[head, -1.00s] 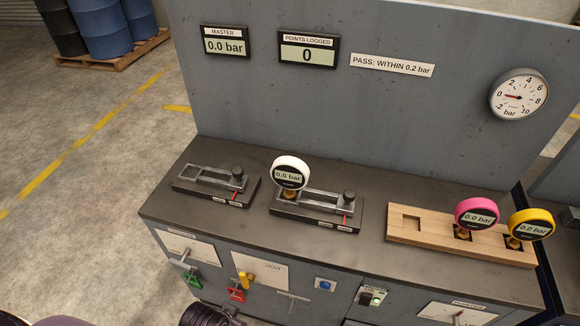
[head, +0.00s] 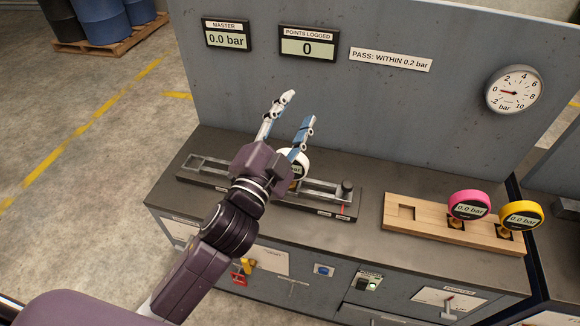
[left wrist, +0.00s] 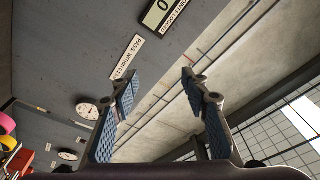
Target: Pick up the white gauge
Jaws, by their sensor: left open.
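My right gripper is not in view.
A wooden rack (head: 400,232) at the right of the bench holds a pink gauge (head: 469,206) and a yellow gauge (head: 521,215), with one empty square hole. A grey panel (head: 400,110) rises behind.

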